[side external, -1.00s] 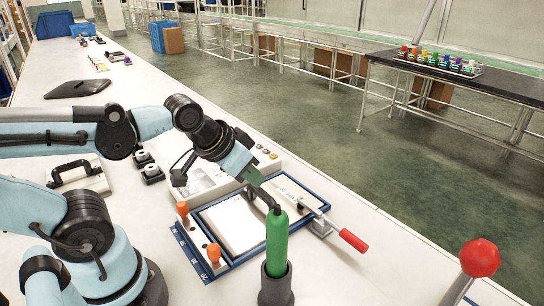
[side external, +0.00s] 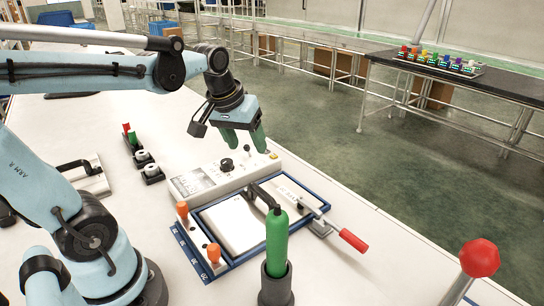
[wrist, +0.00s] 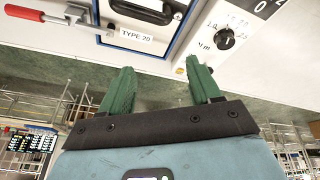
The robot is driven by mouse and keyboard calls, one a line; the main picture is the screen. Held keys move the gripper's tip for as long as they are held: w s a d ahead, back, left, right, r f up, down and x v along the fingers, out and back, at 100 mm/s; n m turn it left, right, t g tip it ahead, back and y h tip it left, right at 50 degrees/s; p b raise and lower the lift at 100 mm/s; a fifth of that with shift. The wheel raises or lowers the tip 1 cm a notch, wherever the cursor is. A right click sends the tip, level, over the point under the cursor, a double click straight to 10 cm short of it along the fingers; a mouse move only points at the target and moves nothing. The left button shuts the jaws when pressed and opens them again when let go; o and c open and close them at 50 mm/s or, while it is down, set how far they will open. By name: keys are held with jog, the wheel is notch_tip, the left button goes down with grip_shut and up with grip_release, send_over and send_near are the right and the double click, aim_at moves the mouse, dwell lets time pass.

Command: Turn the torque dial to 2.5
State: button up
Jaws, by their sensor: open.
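The torque dial (side external: 226,165) is a black knob on top of a white control box (side external: 188,187). In the wrist view the dial (wrist: 225,40) sits at the upper right, with a printed scale around it; its exact setting is too small to read. My gripper (side external: 245,147) is above the far right part of the box, with two green fingers. In the wrist view my gripper (wrist: 162,78) is open and empty. Its fingers are apart from the dial, which lies beyond the right finger.
A blue-edged fixture plate with a white panel (side external: 232,222) and a black handle (side external: 266,196) stands in front of the box. Small black-and-white parts (side external: 152,172) lie to the left.

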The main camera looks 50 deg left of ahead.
aim_at(226, 161)
jog(key=w+a+n+g+h, duration=0.15)
jog(key=a+n+g, duration=0.25)
jog(key=a+n, duration=0.7)
jog(key=a+f+m, duration=0.1)
jog(key=f, duration=0.3)
jog(key=a+f, duration=0.1)
jog(key=f, duration=0.3)
jog(key=a+f+m, duration=0.1)
jog(key=f, duration=0.3)
jog(key=shift+w+a+f+m+y, duration=0.1)
jog(key=shift+w+f+m+y, duration=0.2)
jog(key=shift+w, duration=0.1)
jog(key=shift+r, duration=0.1)
jog(key=shift+c, duration=0.4)
jog(key=c, duration=1)
